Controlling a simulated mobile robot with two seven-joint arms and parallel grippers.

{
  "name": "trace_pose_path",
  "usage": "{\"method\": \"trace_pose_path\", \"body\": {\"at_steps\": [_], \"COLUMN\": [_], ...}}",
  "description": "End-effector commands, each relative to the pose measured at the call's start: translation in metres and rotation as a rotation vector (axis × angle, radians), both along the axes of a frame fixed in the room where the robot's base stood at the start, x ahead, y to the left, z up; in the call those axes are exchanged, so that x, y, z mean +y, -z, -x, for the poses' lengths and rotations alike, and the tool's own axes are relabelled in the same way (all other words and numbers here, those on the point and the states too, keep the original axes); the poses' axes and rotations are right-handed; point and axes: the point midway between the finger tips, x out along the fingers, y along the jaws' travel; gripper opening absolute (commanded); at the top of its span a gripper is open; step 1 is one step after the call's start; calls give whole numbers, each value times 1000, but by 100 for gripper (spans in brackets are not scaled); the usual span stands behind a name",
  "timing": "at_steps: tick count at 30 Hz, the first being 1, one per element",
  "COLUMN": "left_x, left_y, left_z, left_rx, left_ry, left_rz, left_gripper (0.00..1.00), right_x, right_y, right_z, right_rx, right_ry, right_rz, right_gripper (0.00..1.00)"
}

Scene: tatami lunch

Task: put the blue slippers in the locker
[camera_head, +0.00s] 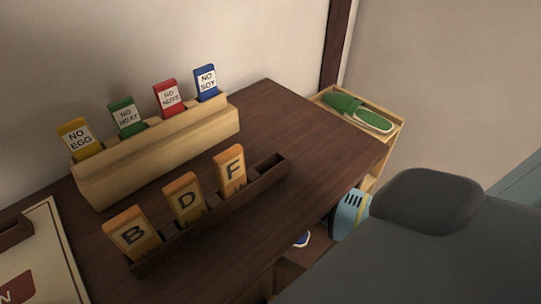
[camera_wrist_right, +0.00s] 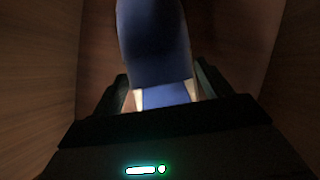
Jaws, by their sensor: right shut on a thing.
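In the right wrist view a blue slipper (camera_wrist_right: 155,45) fills the top middle, with a pale edge near the jaws. My right gripper (camera_wrist_right: 163,94) is shut on it. Brown wooden walls stand close on both sides, so gripper and slipper are inside a narrow wooden space. In the head view a small blue and white piece (camera_head: 302,240), perhaps a slipper, shows below the table edge. A pale wooden rack (camera_head: 403,126), perhaps the locker's top, stands at the right; its lower part is mostly hidden by my dark arm. My left gripper is in neither view.
The dark table (camera_head: 300,125) carries a wooden holder (camera_head: 160,150) with coloured cards and a dark rail (camera_head: 268,170) with letter tags. A light-blue slotted object (camera_head: 350,212) sits beside my arm. The table's far right is clear.

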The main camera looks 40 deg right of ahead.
Motion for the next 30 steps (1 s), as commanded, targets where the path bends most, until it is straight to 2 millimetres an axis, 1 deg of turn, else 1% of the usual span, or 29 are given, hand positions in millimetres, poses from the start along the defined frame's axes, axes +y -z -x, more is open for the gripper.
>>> {"method": "trace_pose_path", "body": {"at_steps": [1, 3, 14, 15, 20, 27, 30], "left_x": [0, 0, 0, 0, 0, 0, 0], "left_y": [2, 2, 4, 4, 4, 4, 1], "left_z": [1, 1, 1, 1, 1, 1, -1], "left_rx": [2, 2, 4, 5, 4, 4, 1], "left_ry": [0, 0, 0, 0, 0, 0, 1], "left_rz": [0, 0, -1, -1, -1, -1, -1], "left_gripper": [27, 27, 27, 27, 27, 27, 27], "right_x": [0, 0, 0, 0, 0, 0, 0], "right_y": [6, 11, 13, 14, 13, 13, 9], "right_z": [-1, -1, -1, 0, -1, -1, -1], "right_rx": [-1, -2, -3, -2, -2, -2, -3], "right_ry": [2, 1, 1, 0, 0, 0, 0], "right_rz": [-2, -1, -1, 0, 0, 0, 0], "right_gripper": [51, 51, 51, 79, 100, 100, 100]}}
